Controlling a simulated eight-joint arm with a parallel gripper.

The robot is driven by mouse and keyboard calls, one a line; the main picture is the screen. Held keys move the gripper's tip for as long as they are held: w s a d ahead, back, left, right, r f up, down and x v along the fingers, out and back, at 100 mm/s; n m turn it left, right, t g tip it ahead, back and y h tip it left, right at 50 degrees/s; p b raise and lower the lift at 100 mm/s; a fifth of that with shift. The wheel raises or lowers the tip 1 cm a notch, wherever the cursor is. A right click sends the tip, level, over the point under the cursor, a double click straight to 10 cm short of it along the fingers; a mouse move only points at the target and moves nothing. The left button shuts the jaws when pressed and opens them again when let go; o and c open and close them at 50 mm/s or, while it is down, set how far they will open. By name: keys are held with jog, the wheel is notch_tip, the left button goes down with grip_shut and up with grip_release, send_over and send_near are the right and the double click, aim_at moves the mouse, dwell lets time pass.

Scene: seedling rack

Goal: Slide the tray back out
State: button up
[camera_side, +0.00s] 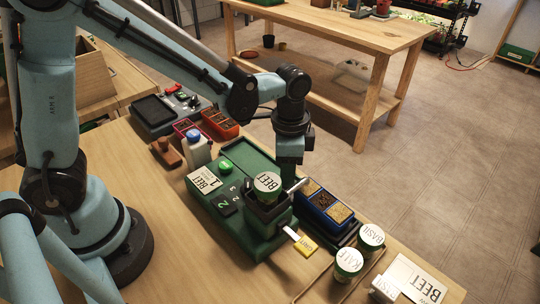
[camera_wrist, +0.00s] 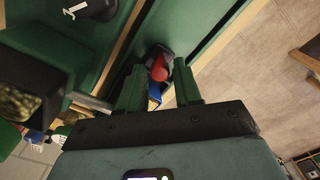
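The green machine (camera_side: 232,222) stands on the wooden bench, with numbered dark plates and a green button on its top. A dark square holder (camera_side: 268,214) on it carries a pot with a BEET lid (camera_side: 267,184); I cannot tell whether this holder is the tray. A metal rod (camera_side: 297,186) sticks out beside it. My gripper (camera_side: 291,160) is over the machine's far side, its fingertips hidden in the side view. In the wrist view my gripper (camera_wrist: 158,86) has its two green fingers apart, with a red-ended dark knob (camera_wrist: 158,70) showing between them. Contact is not visible.
Lidded pots marked KALE (camera_side: 348,264) and BASIL (camera_side: 371,239) stand at the front right, near a BEET card (camera_side: 416,279).

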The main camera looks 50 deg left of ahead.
jog(key=shift+f, duration=0.1)
grip_shut()
dwell(0.3)
jog(key=a, duration=1.7)
jog(key=shift+a, duration=0.3)
grip_release()
notch_tip(320, 180, up, 12)
